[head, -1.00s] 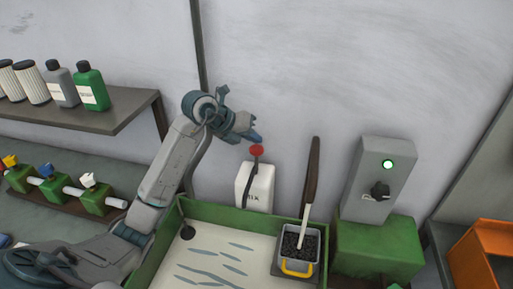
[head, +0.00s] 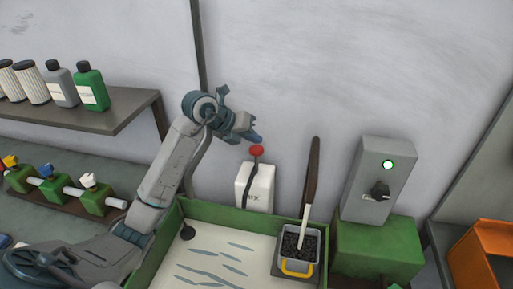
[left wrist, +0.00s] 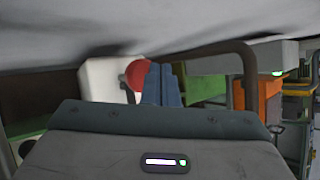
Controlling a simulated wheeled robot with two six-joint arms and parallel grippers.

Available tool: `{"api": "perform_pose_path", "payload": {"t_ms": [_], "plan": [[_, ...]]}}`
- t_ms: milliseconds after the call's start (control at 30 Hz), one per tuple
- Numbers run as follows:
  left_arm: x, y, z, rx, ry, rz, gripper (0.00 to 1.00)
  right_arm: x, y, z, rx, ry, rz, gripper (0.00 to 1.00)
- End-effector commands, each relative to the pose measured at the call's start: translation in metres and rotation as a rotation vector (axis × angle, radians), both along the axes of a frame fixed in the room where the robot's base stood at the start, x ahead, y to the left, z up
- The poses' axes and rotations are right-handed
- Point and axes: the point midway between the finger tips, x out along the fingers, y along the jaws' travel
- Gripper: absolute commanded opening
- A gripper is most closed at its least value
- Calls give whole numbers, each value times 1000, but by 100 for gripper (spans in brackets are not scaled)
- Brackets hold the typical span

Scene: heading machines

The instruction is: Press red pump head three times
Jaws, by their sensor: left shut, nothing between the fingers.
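The red pump head (head: 257,150) tops a white bottle (head: 259,188) with dark lettering, standing behind the green-rimmed tray. My left gripper (head: 257,138) is shut and empty, with its fingertips just above the red pump head. In the left wrist view the blue fingers (left wrist: 162,84) lie together and partly cover the red pump head (left wrist: 137,75), with the white bottle (left wrist: 100,78) behind. I cannot tell whether the fingertips touch the head. My right gripper does not show.
A green tray (head: 228,212) holds pale liquid, with a grey bin (head: 300,268) and a brush (head: 312,172) at its right. A grey control box (head: 371,205) with a lit green lamp stands further right. A shelf (head: 135,108) with bottles and filters is at the left.

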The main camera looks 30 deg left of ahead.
Motion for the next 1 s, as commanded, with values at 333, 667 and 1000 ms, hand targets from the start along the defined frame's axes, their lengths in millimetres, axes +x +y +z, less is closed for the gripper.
{"api": "perform_pose_path", "payload": {"t_ms": [333,667,1000], "plan": [[0,0,0,0,0,0,0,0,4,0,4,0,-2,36],[0,0,-9,0,0,0,0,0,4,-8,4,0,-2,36],[0,0,-9,0,0,0,0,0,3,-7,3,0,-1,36]]}}
